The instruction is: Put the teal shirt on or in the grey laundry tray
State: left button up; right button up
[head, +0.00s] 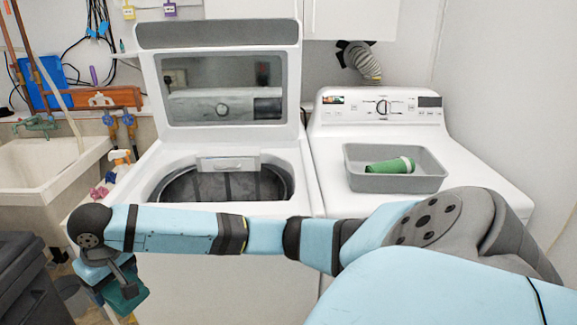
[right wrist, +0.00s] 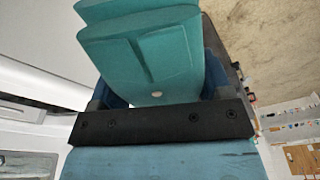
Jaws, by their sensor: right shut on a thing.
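The teal shirt (head: 130,299) looks like a folded, blocky bundle at the lower left of the head view. It also fills the top middle of the right wrist view (right wrist: 150,55). My right gripper (head: 118,285) is shut on it, with a finger on each side. The jaws hide part of the shirt. The grey laundry tray (head: 400,184) sits on the white dryer at the right, well away from the gripper. My left gripper is not in view.
A dark bin (head: 25,285) stands at the lower left.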

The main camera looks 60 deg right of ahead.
aim_at(388, 186)
jog(key=k+j+z, duration=0.1)
jog(key=z, duration=1.2)
